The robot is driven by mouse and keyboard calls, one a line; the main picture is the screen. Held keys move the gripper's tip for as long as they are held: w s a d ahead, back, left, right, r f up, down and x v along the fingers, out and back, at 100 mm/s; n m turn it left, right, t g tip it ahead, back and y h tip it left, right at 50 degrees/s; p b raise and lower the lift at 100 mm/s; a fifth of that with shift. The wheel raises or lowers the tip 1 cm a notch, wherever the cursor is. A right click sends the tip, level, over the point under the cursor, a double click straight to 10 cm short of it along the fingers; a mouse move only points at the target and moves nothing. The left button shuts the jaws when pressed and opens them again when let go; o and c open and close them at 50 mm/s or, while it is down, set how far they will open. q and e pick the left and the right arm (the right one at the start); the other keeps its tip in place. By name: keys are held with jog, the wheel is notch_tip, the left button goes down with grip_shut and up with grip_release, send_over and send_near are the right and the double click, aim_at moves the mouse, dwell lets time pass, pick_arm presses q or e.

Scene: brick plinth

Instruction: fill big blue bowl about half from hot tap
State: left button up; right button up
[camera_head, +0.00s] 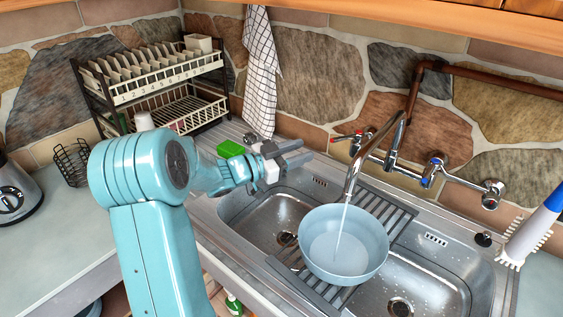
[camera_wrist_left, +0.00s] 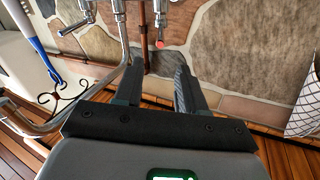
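The big blue bowl (camera_head: 374,228) sits upright on the ribbed rack over the sink. A thin stream of water runs from the curved spout (camera_head: 353,176) into it, and shallow water shows inside. The hot tap with the red mark (camera_head: 345,137) is on the wall pipe at left; it also shows in the wrist view (camera_wrist_left: 160,32). The blue-marked tap (camera_head: 432,169) is to its right. My left gripper (camera_head: 304,154) is open and empty, left of the red-marked tap and apart from it. Its two fingers show spread in the wrist view (camera_wrist_left: 152,88). My right gripper is out of view.
A dish rack (camera_head: 155,85) with plates stands at back left. A checked towel (camera_head: 260,75) hangs on the stone wall. A green sponge (camera_head: 231,148) lies behind my left wrist. A blue-handled brush (camera_head: 535,232) is at far right. Two steel basins flank the bowl.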

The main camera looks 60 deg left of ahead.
pick_arm(q)
jog(key=s, duration=0.5)
jog(key=shift+a+b, duration=0.2)
jog(key=shift+b, duration=0.1)
dwell(7.2)
